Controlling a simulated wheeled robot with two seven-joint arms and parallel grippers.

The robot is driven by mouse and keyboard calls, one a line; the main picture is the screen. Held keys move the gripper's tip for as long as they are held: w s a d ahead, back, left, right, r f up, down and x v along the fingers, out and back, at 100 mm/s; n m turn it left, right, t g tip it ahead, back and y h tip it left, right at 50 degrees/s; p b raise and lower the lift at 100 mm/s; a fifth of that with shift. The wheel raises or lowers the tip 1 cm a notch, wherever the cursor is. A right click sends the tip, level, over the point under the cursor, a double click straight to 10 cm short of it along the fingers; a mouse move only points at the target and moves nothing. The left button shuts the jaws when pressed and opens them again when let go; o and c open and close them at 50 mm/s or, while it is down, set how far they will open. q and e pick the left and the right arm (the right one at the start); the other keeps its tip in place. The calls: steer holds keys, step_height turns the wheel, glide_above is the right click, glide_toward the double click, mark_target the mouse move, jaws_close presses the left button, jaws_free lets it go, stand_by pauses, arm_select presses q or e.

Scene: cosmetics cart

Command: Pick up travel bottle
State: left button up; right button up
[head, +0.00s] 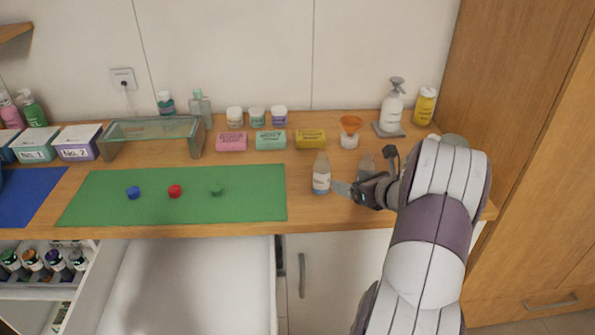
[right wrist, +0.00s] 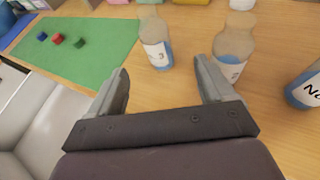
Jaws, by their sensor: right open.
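A small clear bottle (head: 321,175) with a white label and blue liquid stands upright right of the green mat. In the right wrist view a bottle labelled 3 (right wrist: 157,50) stands ahead, roughly between the fingertips. A second similar bottle (right wrist: 233,48) stands beside the right finger; I cannot tell whether they touch. A third bottle (right wrist: 307,86), marked "No", is cut off at the right edge. My right gripper (head: 345,186) is open and empty, low over the counter, just right of the bottle; its fingers show in the wrist view (right wrist: 165,78). My left gripper is not in view.
The green mat (head: 250,198) holds blue, red and green caps. A pump bottle (head: 391,105) and yellow bottle (head: 425,104) stand at the back right. An open drawer (head: 185,285) lies below the front edge.

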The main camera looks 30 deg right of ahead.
mark_target(327, 174)
steer(key=shift+n, duration=0.4)
steer(key=p+x, duration=0.1)
steer(key=x, duration=0.6)
steer(key=shift+w, duration=0.4)
steer(key=shift+w+a+f+p, duration=0.25)
steer(key=shift+w+p, duration=0.15)
steer(key=shift+w, duration=0.15)
steer(key=shift+w+a+f+p, duration=0.2)
steer(key=shift+w+p, duration=0.2)
steer(key=shift+w, duration=0.2)
steer(key=x, duration=0.2)
steer(key=shift+w+d+f, duration=0.1)
steer(key=shift+w+f, duration=0.1)
steer(key=shift+f, duration=0.05)
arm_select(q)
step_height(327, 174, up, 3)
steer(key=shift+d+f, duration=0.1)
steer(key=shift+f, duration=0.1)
arm_select(e)
steer(key=shift+s, duration=0.1)
steer(key=shift+s+r, duration=0.1)
steer(key=c, duration=0.4)
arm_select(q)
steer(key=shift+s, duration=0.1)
arm_select(e)
steer(key=c, duration=0.7)
